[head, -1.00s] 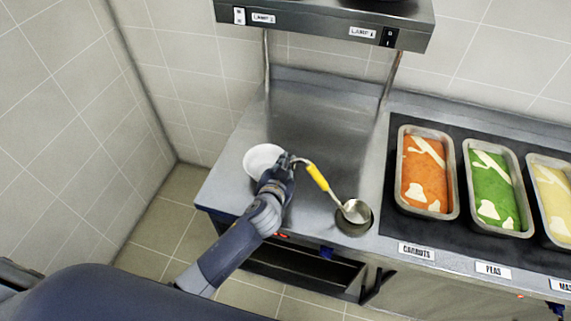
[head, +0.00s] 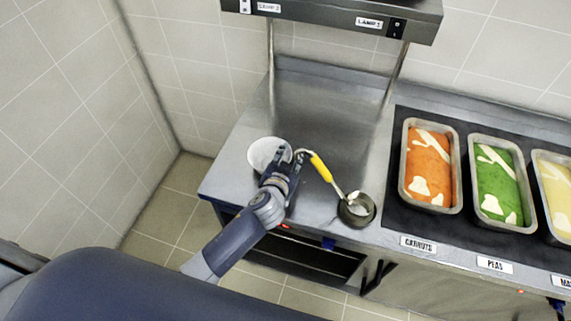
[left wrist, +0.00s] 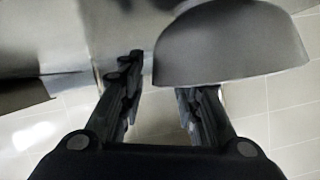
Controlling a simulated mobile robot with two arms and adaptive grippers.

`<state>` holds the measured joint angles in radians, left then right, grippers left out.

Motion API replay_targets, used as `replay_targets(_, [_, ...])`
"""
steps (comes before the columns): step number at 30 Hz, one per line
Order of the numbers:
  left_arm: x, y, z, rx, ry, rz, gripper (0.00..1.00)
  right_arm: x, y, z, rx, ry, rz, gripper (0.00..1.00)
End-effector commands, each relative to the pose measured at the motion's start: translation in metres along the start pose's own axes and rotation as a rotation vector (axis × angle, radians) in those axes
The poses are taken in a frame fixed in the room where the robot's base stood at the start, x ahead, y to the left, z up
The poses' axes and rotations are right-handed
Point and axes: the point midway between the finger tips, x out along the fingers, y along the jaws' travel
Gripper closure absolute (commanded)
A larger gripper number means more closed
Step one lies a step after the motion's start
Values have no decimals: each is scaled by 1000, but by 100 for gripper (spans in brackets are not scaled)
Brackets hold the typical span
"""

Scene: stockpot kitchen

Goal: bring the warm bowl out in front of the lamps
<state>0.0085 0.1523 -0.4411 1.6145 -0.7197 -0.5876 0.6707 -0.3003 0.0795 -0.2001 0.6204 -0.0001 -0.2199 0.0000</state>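The white bowl (head: 265,152) stands near the left end of the steel counter (head: 312,120), under the lamp shelf. My left gripper (head: 285,158) is at the bowl's right, near side, very close to it. In the left wrist view the bowl (left wrist: 230,45) looks grey and fills the upper right. The left gripper (left wrist: 160,95) has its fingers apart there. One finger is clear of the bowl's left edge; the other finger's tip is hidden by the bowl. Contact cannot be told. My right gripper is in neither view.
The lamp shelf (head: 330,15) overhangs the back on two posts. Pans of carrots (head: 428,165), peas (head: 496,180) and a yellow food (head: 556,185) stand farther right. A wall closes the left.

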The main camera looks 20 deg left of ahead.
Motion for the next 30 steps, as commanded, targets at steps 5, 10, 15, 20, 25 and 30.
replay_targets(5, [-20,1,1,-1,0,1,69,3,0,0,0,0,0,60])
replay_targets(10, [-51,1,2,-2,1,2,69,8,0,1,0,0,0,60])
replay_targets(15, [-81,1,2,-2,0,2,69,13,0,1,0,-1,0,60])
replay_targets(20, [-104,1,1,-1,1,1,69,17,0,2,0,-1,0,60])
replay_targets(25, [-117,0,0,0,2,-1,69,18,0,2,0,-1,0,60])
replay_targets(30, [-120,0,0,1,1,-1,69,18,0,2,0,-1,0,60])
